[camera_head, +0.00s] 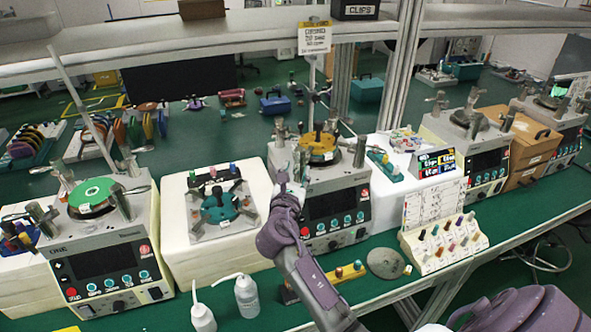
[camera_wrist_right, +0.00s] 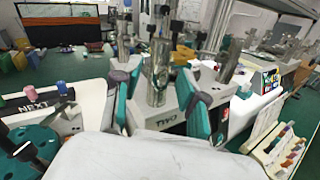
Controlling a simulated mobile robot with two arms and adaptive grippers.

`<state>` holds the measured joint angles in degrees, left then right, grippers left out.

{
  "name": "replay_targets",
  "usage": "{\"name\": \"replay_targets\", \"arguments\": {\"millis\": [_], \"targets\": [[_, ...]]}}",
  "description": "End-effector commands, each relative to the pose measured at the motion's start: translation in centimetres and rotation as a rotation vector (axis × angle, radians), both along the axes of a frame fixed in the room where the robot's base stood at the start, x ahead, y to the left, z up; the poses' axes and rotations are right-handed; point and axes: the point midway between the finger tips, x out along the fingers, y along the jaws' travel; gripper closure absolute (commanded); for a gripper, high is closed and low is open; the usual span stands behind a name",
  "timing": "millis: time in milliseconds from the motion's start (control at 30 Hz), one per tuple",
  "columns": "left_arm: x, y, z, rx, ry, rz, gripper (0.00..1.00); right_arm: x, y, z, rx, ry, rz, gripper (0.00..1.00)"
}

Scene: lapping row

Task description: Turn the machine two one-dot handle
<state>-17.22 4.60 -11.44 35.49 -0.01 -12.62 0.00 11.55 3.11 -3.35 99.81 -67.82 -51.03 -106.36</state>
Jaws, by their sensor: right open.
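Machine two (camera_head: 335,190) is a white lapping machine with a dark screen and a yellow plate on top, in the middle of the head view. Its front, marked TWO (camera_wrist_right: 168,122), shows in the right wrist view. A metal handle post (camera_wrist_right: 158,80) rises there at the near corner; I cannot make out dots on it. My right gripper (camera_head: 287,180) is at the machine's left front corner. In the wrist view its teal, grey-tipped fingers (camera_wrist_right: 162,104) are spread, one each side of the post, with no clear contact. My left gripper is out of view.
Machine one (camera_head: 105,250) with a green plate stands at the left. A white block with a teal fixture (camera_head: 222,205) lies between. Two white bottles (camera_head: 246,296) stand in front. A peg rack (camera_head: 445,240) is at the right. A shelf (camera_head: 250,35) crosses above.

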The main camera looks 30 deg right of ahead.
Motion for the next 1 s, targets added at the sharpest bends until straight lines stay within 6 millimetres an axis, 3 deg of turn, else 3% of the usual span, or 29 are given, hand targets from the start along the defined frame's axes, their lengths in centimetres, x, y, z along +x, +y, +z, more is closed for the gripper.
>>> {"name": "replay_targets", "arguments": {"millis": [267,533,1000], "targets": [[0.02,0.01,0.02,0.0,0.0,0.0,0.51,0.14,-0.16,-0.06,0.001,0.001,0.0,0.58],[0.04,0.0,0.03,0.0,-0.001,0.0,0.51,0.12,-0.13,-0.05,0.0,0.0,0.0,0.99],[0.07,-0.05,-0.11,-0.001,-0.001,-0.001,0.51,0.34,-0.16,-0.09,0.0,0.0,-0.008,1.0]]}}
